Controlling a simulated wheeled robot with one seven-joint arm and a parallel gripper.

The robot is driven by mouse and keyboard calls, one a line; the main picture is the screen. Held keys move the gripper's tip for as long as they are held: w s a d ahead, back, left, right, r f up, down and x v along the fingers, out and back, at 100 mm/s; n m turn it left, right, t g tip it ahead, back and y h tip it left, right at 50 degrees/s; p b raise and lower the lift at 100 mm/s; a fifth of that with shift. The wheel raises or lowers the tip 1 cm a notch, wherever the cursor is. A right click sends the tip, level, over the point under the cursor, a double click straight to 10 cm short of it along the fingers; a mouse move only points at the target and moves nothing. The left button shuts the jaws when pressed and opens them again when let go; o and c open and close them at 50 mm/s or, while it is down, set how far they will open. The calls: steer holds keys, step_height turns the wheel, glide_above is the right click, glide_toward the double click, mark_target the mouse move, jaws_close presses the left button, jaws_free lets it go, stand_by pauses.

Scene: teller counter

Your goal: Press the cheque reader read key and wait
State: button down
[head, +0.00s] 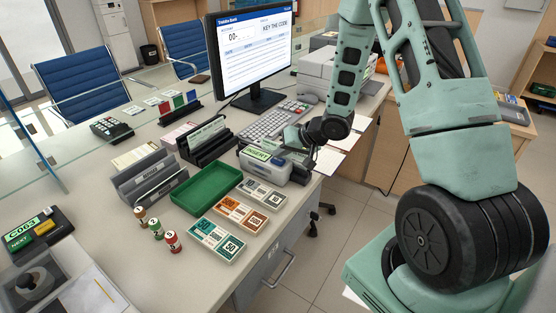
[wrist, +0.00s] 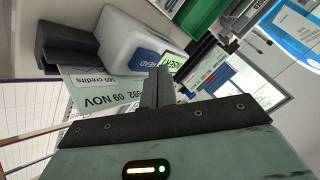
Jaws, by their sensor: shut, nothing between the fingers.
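The cheque reader (head: 262,170) is a pale box near the counter's right edge, with a green display (wrist: 173,61) that appears to read INSERT. In the wrist view the reader (wrist: 130,42) has a dark end part and a blue read key (wrist: 147,57), its label partly hidden.
A monitor (head: 253,50) reading KEY THE CODE and a keyboard (head: 267,125) stand behind the reader. A green tray (head: 207,203), banknote stacks (head: 216,240) and dark file holders (head: 207,147) lie to its left.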

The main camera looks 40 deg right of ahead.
mark_target(282, 161)
steer(key=shift+f, duration=0.45)
stand_by(0.4)
stand_by(0.3)
steer(key=shift+r+p, duration=0.9)
steer(key=shift+p, duration=0.05)
step_height(282, 161, up, 5)
steer(key=p, duration=0.5)
steer(key=shift+r, duration=0.1)
stand_by(0.5)
